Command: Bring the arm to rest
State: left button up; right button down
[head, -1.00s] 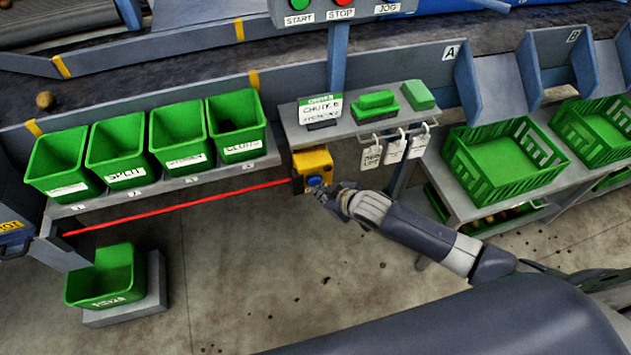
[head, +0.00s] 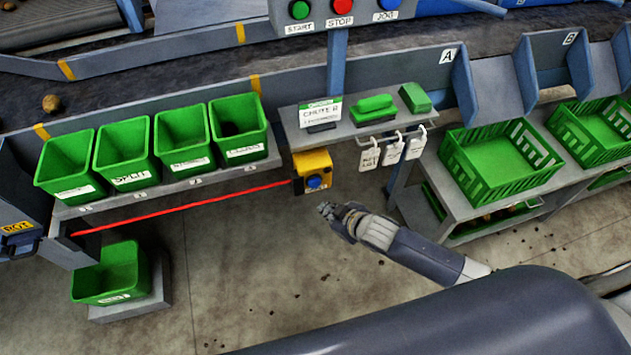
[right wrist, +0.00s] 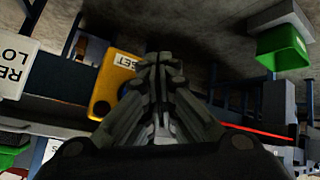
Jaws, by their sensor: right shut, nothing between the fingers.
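My right gripper (head: 327,212) is shut and empty in the head view. It hangs over the floor, below and a little right of the yellow box (head: 313,161) with a blue button (head: 315,181), and apart from it. In the right wrist view my right gripper (right wrist: 160,70) has its fingers together, pointing up in the picture. The yellow box (right wrist: 103,85) shows there behind and left of the fingers, which partly cover its button. My left gripper does not show.
A shelf (head: 345,131) with a green brush (head: 374,105) and hanging tags (head: 393,152) stands above. Several green bins (head: 123,155) line the left shelf, with a red line below. A green crate (head: 500,160) sits at right. The floor (head: 240,250) is open.

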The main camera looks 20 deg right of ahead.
jog(key=shift+s, duration=0.1)
dwell(0.5)
jog(key=s+d+f+m+g+h, duration=0.15)
jog(key=s+d+f, duration=0.35)
jog(key=f, duration=0.5)
jog(key=s+d+f+m+g+h, duration=0.1)
jog(key=s+d+f+m+g, duration=0.15)
jog(key=s+f, duration=0.65)
jog(key=s+f+g, duration=0.1)
jog(key=s+f, duration=0.3)
jog(key=s, duration=0.5)
jog(key=s+f+m+g, duration=0.1)
jog(key=s+f, duration=0.3)
jog(key=s, duration=0.5)
jog(key=s+f+g, duration=0.1)
jog(key=s+f, duration=0.3)
jog(key=s, duration=0.5)
jog(key=shift+f+g+h, duration=0.35)
jog(key=shift+f+g, duration=0.05)
